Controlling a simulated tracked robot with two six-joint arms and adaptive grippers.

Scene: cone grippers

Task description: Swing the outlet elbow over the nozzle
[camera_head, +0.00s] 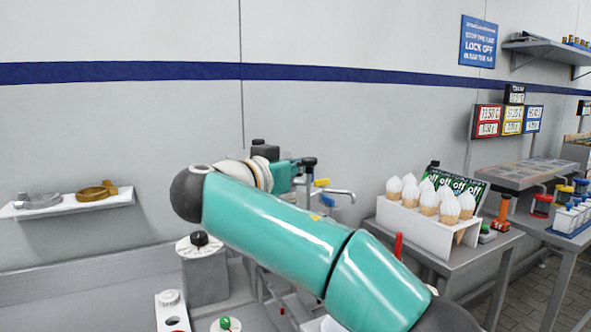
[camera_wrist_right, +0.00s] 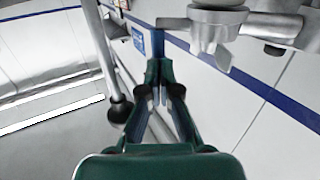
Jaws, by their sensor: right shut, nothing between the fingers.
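A bright metal outlet pipe (camera_head: 338,191) with a downturned end shows in the head view, just right of my right gripper and partly behind my arm. I take it to be the outlet elbow. A yellow lever (camera_head: 322,183) sits close by it. In the right wrist view a metal fitting (camera_wrist_right: 218,32) with a horizontal pipe lies above and right of the fingers, apart from them. My right gripper (camera_wrist_right: 160,88) is shut and empty. The nozzle cannot be made out; my teal arm hides much of the area below the pipe. My left gripper is out of view.
A metal rod with a dark ball end (camera_wrist_right: 120,108) stands left of the fingers. A white rack of cones (camera_head: 415,228) stands on a grey table to the right. A grey box with a black knob (camera_head: 205,275) is at lower left. A wall shelf (camera_head: 75,205) is farther left.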

